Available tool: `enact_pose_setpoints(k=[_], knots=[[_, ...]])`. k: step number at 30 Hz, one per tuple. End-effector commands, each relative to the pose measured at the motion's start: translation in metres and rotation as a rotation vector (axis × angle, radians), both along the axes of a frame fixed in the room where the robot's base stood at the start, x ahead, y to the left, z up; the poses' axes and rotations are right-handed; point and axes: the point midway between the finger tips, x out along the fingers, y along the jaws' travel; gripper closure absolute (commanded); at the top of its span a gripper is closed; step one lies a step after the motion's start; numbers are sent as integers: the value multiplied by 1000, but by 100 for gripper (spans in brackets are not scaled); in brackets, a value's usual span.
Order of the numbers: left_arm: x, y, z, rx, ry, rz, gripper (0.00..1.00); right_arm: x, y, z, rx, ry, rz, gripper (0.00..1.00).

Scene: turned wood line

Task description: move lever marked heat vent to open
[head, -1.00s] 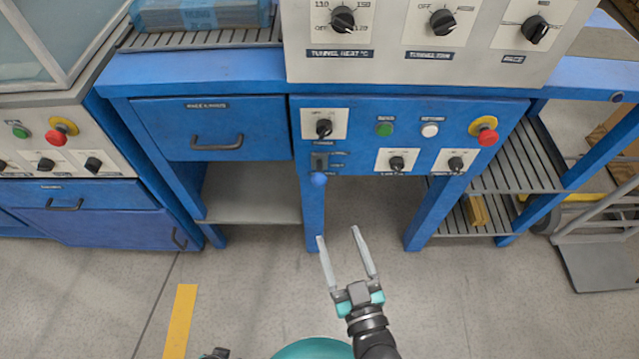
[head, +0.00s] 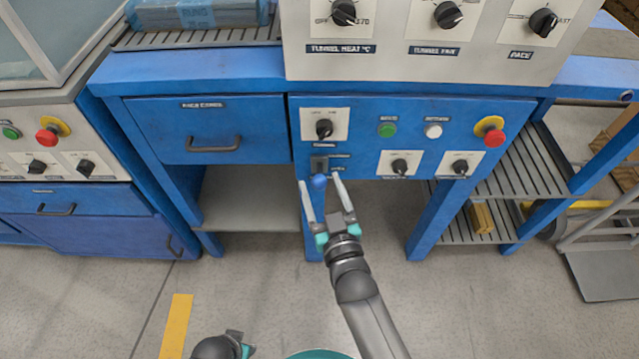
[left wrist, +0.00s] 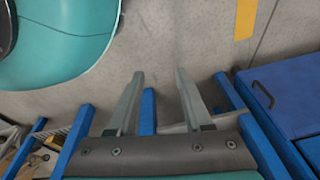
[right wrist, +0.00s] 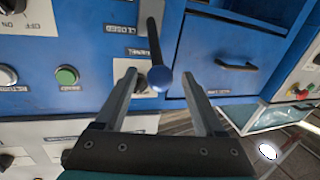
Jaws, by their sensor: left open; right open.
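The lever is a dark rod (right wrist: 154,40) with a blue ball knob (head: 319,181), below a black switch on the blue front panel. The knob also shows in the right wrist view (right wrist: 160,80). A small label beside the lever's slot reads "CLOSED" (right wrist: 118,28); a second label is too small to read. My right gripper (head: 320,180) is open, its fingertips on either side of the knob with gaps showing, not shut on it. My left gripper (left wrist: 159,75) is open and empty over the floor, low in the head view.
The panel carries a black rotary switch (head: 323,129), a green button (head: 387,130), a white button (head: 433,131) and a red stop button (head: 493,137). A drawer (head: 210,130) is left of the lever. Blue table legs stand below; the floor in front is clear.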

Motion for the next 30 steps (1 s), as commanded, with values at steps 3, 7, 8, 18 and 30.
enact_pose_setpoints(k=[3, 7, 8, 18, 30], knots=[[3, -3, 4, -3, 0, 0, 50, 9, 2, -1, 0, -1, 0, 29], [6, -5, 7, -5, 0, 1, 50, 14, 4, -1, 0, 1, 0, 29], [6, -5, 8, -5, 0, 1, 50, 15, 4, -1, 0, 1, 0, 29], [6, -6, 9, -5, 1, 1, 50, 16, 4, 0, 0, 1, 0, 31], [6, -6, 9, -5, 1, 2, 50, 16, 4, 0, 0, 1, 0, 76]])
